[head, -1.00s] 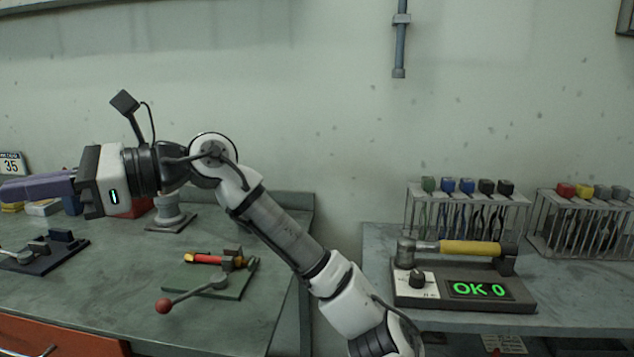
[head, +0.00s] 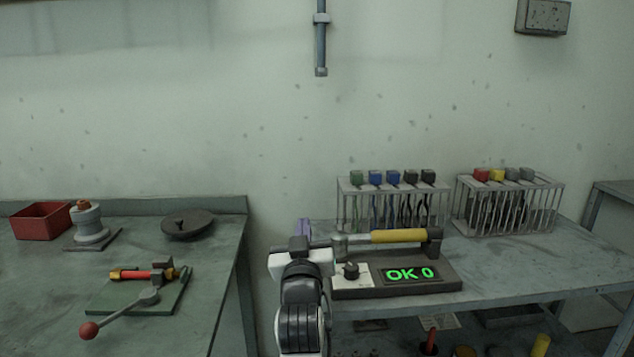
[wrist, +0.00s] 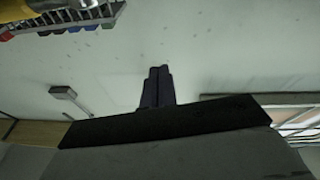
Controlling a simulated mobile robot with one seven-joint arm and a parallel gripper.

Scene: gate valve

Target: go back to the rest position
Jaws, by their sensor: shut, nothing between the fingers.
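My gripper (wrist: 157,85) shows in the wrist view with its two dark purple fingers together and nothing between them. In the head view only a small purple part of the gripper (head: 304,228) shows above my white and black wrist, which hides the rest. The arm is seen nearly end-on, low in the middle, pointing away towards the wall. It stands in front of the left end of a tester (head: 455,283) whose green display reads "OK 0". A tool with a yellow handle (head: 398,236) lies across the tester, apart from the fingers in the wrist view.
Two tool racks (head: 345,200) (head: 462,205) stand on the right bench (head: 560,275). The left bench (head: 215,262) holds a green plate (head: 105,298) with a red-knobbed lever, a valve-like part (head: 88,225), a red bin (head: 42,220) and a dark disc (head: 188,224). A gap separates the benches.

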